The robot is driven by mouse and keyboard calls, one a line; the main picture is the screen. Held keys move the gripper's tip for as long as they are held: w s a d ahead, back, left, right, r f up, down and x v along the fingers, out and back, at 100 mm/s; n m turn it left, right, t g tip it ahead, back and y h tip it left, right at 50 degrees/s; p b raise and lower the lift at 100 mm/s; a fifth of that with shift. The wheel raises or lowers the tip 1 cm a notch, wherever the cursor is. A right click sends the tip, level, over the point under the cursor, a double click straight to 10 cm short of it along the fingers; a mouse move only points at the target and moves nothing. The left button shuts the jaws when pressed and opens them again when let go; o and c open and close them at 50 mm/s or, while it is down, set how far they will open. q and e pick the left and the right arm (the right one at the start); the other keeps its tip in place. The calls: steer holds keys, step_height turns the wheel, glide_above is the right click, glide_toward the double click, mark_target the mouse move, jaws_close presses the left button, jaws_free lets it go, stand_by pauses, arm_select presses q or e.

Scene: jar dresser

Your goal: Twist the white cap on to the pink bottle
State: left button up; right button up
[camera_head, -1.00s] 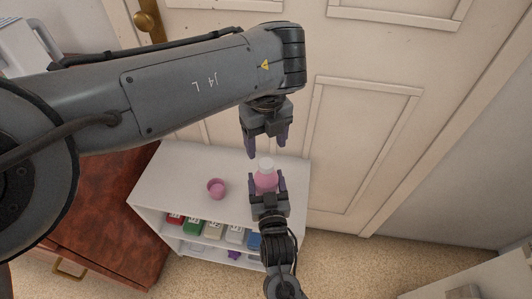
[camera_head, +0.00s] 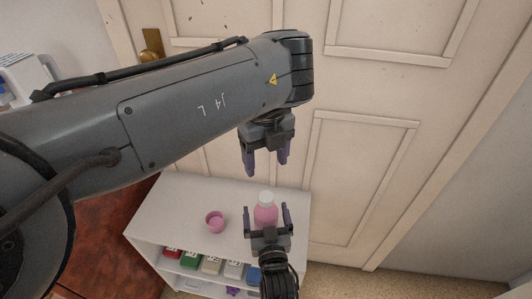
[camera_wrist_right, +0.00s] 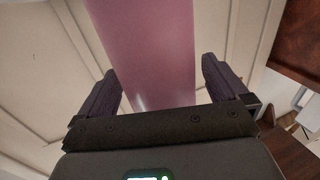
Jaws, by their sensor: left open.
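The pink bottle (camera_head: 265,214) stands upright on top of the white shelf unit. The white cap (camera_head: 266,197) sits on the bottle's top; how tightly it is on cannot be seen. My left gripper (camera_head: 267,166) points down above and behind the cap, open, empty and apart from it. My right gripper (camera_head: 267,216) has its fingers on either side of the bottle, with gaps showing in the head view, so it is open around it. In the right wrist view the bottle's pink body (camera_wrist_right: 150,60) fills the space between and beyond the fingers (camera_wrist_right: 165,85).
A small pink cup (camera_head: 215,222) stands left of the bottle on the white shelf unit (camera_head: 165,205). Several coloured boxes (camera_head: 210,264) sit on the shelf below. A panelled door (camera_head: 365,170) rises close behind. A red-brown cabinet (camera_head: 95,225) stands at left.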

steer(key=shift+s+r+p, duration=0.1)
steer(key=shift+s+p, duration=0.2)
steer(key=shift+s, duration=0.15)
steer(key=s+d+p, duration=0.1)
steer(key=s+p, duration=0.3)
steer(key=s, duration=0.6)
steer(key=shift+d, duration=0.2)
steer(key=shift+w, duration=0.1)
